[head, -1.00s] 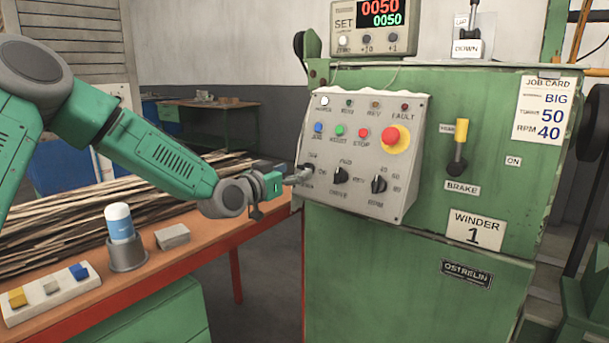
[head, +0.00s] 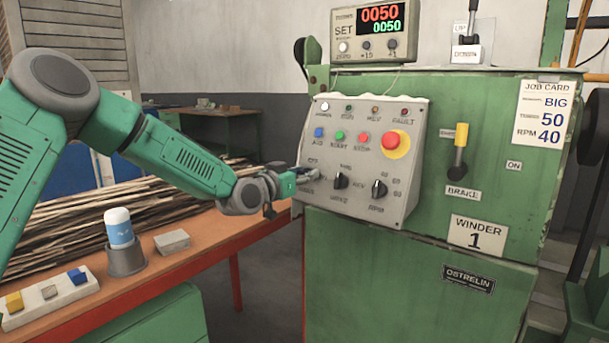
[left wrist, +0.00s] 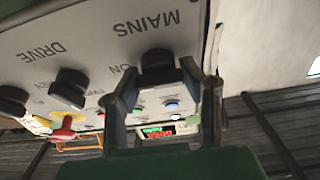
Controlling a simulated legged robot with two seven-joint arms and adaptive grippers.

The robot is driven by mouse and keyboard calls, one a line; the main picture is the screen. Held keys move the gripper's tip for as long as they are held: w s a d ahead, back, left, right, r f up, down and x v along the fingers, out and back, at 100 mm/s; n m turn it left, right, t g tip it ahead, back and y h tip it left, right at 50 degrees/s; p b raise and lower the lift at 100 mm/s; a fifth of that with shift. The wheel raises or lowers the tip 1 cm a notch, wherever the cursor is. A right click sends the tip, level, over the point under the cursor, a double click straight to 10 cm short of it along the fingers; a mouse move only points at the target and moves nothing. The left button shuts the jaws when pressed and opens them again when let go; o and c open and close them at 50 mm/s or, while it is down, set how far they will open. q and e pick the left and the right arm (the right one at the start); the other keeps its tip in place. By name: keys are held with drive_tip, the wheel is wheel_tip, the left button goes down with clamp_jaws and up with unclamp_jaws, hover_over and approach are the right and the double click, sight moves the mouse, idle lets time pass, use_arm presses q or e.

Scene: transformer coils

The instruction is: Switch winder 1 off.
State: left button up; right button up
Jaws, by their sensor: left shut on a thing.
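Winder 1 is the green machine with a grey sloped control panel (head: 352,200). My left gripper (head: 306,174) is at the panel's lower left corner, shut on the black MAINS knob. The knob is mostly hidden by the gripper in the head view. In the left wrist view the MAINS knob (left wrist: 158,66) sits between the two fingers of my left gripper (left wrist: 160,85), with the printed word MAINS beside it. The white lamp (head: 325,106) at the panel's upper left looks bright. The counter (head: 380,20) on top shows 0050 in red and in green. My right gripper is not in view.
The DRIVE knob (head: 340,180) and RPM knob (head: 379,188) are to the right of my gripper. The red stop button (head: 391,141) and brake lever (head: 459,150) are farther right. An orange-topped bench (head: 205,238) with a cup (head: 127,260) stands below my left arm.

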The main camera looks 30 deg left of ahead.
use_arm(q)
drive_tip(key=shift+n, duration=0.3)
drive_tip(key=n+y+p, duration=0.2)
drive_tip(key=n+p, duration=0.1)
drive_tip(key=n, duration=0.2)
drive_tip(key=shift+r, duration=0.1)
drive_tip(key=n+y+p, duration=0.1)
drive_tip(key=n, duration=0.2)
drive_tip(key=n+g+y+p, duration=0.1)
drive_tip(key=n, duration=0.2)
drive_tip(key=shift+a+g+y+p, duration=0.1)
drive_tip(key=shift+g+y+p, duration=0.2)
drive_tip(key=shift+p, duration=0.1)
drive_tip(key=n+g+p, duration=0.1)
drive_tip(key=n, duration=0.2)
drive_tip(key=n+g+y+p, duration=0.1)
drive_tip(key=n+p, duration=0.1)
drive_tip(key=n, duration=0.1)
drive_tip(key=shift+f+n+g+p, duration=0.2)
drive_tip(key=shift+n+g+p, duration=0.4)
drive_tip(key=shift+n+p, duration=0.8)
drive_tip(key=shift+n+b, duration=0.3)
drive_tip(key=shift+n, duration=0.1)
drive_tip(key=o, duration=1.2)
drive_tip(key=shift+c, duration=0.2)
drive_tip(key=shift+s+a, duration=0.1)
drive_tip(key=shift+a, duration=0.05)
